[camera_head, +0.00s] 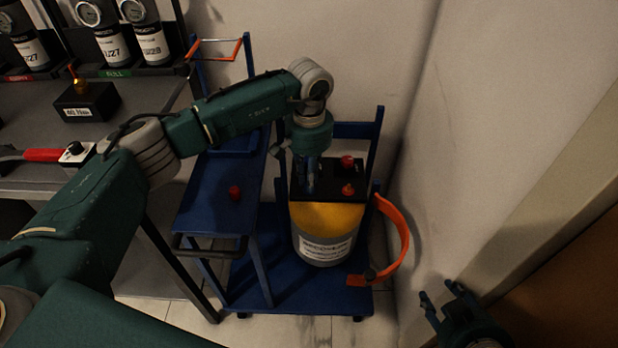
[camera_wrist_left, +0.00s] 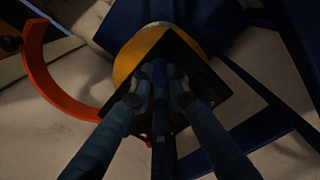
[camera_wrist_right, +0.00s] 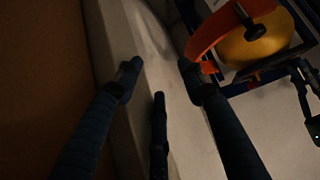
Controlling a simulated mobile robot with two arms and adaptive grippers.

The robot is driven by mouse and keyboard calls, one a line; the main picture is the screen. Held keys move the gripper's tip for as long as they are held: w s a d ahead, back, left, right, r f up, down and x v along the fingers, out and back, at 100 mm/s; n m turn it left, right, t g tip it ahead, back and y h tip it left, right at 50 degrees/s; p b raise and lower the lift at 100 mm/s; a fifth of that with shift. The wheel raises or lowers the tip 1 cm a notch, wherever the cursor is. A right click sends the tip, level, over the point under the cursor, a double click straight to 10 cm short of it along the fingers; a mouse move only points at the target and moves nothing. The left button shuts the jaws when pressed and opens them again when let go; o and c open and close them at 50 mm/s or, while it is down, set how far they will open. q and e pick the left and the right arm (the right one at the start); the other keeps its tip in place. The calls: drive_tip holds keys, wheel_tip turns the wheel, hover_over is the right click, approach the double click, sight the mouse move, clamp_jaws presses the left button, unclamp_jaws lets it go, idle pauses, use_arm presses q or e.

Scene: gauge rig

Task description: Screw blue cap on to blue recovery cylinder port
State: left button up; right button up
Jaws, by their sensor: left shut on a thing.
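The recovery cylinder (camera_head: 325,225) is grey with a yellow top and a white label, and stands on a blue cart. A black plate (camera_head: 325,183) covers its top. My left gripper (camera_head: 308,188) points down at the left part of this plate.
Two red knobs or caps (camera_head: 347,161) sit on the black plate. Another red piece (camera_head: 234,192) lies on the blue cart shelf (camera_head: 205,205). An orange strap (camera_head: 400,235) curves out right of the cylinder. Gauge cylinders (camera_head: 150,42) stand on the grey bench.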

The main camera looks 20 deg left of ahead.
use_arm(q)
drive_tip(key=shift+s+f, duration=0.1)
use_arm(e)
drive_tip(key=shift+w+a+r+t, duration=0.2)
drive_tip(key=shift+w+r+t, duration=0.1)
drive_tip(key=shift+w+r, duration=0.25)
use_arm(q)
drive_tip(key=shift+m, duration=0.3)
use_arm(e)
drive_tip(key=shift+f, duration=0.15)
use_arm(q)
drive_tip(key=shift+m+b, duration=0.4)
drive_tip(key=shift+m, duration=0.6)
drive_tip(key=shift+m+b, duration=0.45)
drive_tip(key=shift+m, duration=0.05)
drive_tip(key=shift+m+b, duration=0.4)
drive_tip(key=shift+m, duration=0.6)
drive_tip(key=o, duration=0.6)
use_arm(e)
drive_tip(key=w+a+r+t+y, duration=0.2)
drive_tip(key=w+r+t, duration=0.4)
drive_tip(key=r, duration=0.5)
drive_tip(key=shift+w+a, duration=0.45)
drive_tip(key=shift+a, duration=0.2)
